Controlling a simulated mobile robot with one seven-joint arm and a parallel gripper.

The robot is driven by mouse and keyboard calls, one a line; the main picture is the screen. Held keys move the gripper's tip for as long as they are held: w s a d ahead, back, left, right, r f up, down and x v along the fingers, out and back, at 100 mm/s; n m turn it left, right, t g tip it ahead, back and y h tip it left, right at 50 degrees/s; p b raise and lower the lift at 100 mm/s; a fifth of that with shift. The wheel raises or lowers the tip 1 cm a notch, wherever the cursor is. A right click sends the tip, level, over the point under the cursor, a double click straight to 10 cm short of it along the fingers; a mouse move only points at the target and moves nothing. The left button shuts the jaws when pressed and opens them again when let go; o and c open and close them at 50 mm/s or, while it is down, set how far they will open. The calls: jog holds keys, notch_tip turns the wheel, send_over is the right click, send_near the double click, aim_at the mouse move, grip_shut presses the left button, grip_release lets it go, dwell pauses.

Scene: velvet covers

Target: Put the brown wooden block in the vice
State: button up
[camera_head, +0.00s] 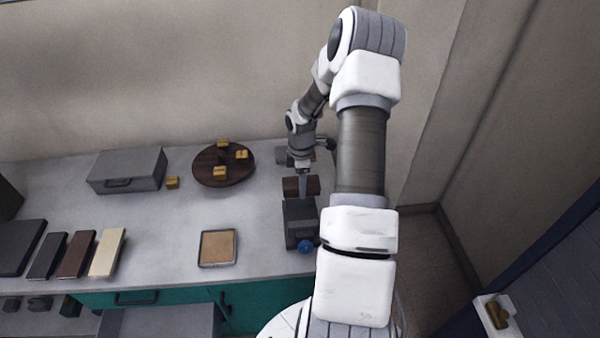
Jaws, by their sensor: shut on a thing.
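The brown wooden block (290,188) is between the fingers of my gripper (302,184), with brown showing on both sides of a grey finger. My gripper points down and is shut on the block. The vice (300,218) is a dark grey body with a blue knob (305,246) at its front, near the right end of the bench. The block is at the back edge of the vice body in the picture; I cannot tell whether they touch. My arm and gripper partly hide the area behind the block.
The grey bench (170,220) carries a round dark board (208,176) with several yellow pieces and a grey case (128,170). A framed tan tray (217,248) lies left of the vice. Dark, brown and cream slabs (107,252) lie at the left. The bench middle is clear.

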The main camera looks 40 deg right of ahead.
jog(key=shift+w+d, duration=0.2)
notch_tip(320, 180, down, 12)
jog(key=b, duration=0.8)
jog(key=shift+r, duration=0.25)
jog(key=o, duration=1.5)
notch_tip(320, 180, up, 18)
jog(key=shift+a+f, duration=0.1)
jog(key=shift+f, duration=0.15)
